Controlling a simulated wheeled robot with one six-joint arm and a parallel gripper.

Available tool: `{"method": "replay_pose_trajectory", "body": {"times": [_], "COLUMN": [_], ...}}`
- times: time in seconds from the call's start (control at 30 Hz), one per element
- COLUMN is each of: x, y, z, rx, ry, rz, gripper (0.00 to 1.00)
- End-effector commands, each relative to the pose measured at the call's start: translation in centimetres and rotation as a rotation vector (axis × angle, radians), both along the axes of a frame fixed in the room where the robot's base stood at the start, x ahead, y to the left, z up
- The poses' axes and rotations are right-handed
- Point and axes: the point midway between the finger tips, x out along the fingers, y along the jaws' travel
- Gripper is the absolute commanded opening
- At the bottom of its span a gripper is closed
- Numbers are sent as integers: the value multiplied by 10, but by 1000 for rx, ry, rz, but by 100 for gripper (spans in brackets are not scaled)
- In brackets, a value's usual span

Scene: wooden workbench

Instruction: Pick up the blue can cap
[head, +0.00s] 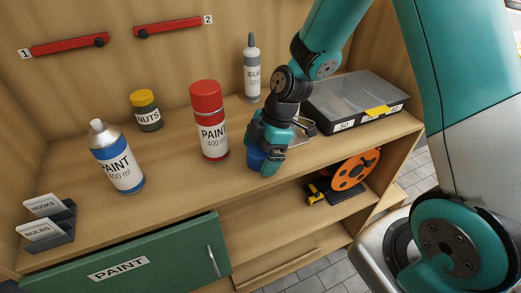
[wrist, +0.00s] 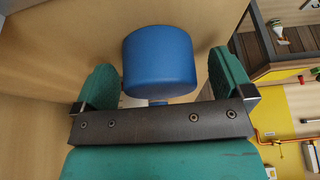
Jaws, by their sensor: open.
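The blue can cap (head: 256,157) stands on the workbench top near its front edge, partly hidden by my gripper in the head view. My gripper (head: 268,165) is down at the cap. In the wrist view the blue cap (wrist: 160,62) sits between the two teal fingers of my gripper (wrist: 165,75), with a visible gap to the right finger and only a narrow one, if any, to the left finger. The jaws are open. A spray can with a blue band (head: 118,160) and a bare white nozzle stands at the left on the bench.
A red-capped paint can (head: 210,125) stands just left of my gripper. A nuts jar (head: 146,112), a sealant tube (head: 251,70) and a lidded organizer case (head: 350,100) are farther back. Bench front left of the cap is clear.

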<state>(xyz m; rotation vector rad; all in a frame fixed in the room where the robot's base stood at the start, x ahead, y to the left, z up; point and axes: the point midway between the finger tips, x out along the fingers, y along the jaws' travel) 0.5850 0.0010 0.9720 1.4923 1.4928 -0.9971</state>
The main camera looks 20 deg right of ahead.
Motion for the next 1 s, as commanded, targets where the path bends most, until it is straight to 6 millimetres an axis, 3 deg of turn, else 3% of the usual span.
{"method": "replay_pose_trajectory", "body": {"times": [0.17, 0.3, 0.4, 0.77, 0.87, 1.0], "x": [0, 0, 0, 1, 1, 2], "y": [0, 0, 0, 0, 0, -1], "z": [0, 0, 0, 5, 13, 40], "rx": [0, 0, 0, 0, 0, 0], "ry": [-1, 0, 0, -1, -4, -9], "rz": [0, 0, 0, 0, 0, 0], "gripper": [96, 64, 46, 46, 46, 46]}}
